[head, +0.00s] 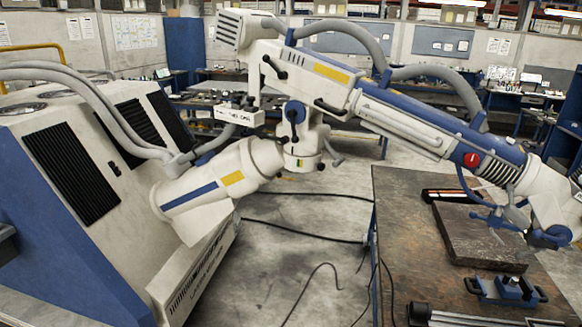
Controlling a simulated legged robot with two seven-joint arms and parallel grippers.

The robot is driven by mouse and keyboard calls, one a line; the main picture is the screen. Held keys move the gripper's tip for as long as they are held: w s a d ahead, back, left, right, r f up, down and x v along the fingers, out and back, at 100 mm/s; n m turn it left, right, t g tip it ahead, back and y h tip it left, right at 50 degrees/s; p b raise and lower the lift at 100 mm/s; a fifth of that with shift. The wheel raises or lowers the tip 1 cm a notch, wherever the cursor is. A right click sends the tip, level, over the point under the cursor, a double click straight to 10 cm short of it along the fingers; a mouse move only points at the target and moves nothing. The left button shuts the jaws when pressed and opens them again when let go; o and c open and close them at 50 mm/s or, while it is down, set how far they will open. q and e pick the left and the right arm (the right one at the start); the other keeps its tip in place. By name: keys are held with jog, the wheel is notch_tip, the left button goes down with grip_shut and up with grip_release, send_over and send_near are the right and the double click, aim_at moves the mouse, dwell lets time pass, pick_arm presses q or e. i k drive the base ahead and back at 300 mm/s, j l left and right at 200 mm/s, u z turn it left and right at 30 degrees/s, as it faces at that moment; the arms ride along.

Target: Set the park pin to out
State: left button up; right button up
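The large white and blue microscope arm (330,80) rises from a white and blue cabinet base on the left and slopes down to the right over a table. A round red part (472,160) with a white mark sits on its blue section near the lower end. Small black handles (275,66) and a black lever (330,107) show on the upper arm and near the joint. I cannot tell which of these small parts is the park pin, or how it is set. Neither of my grippers is in view.
The worn brown table (405,225) at right holds a dark slab (485,238), a blue fixture with black handles (508,289), and a long grey and black object (480,319) at the front edge. Cables (320,275) lie across the concrete floor. Workbenches stand at the back.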

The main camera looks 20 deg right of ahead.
aim_at(321, 166)
jog(key=i+j+z, duration=0.2)
jog(key=i+j, duration=0.8)
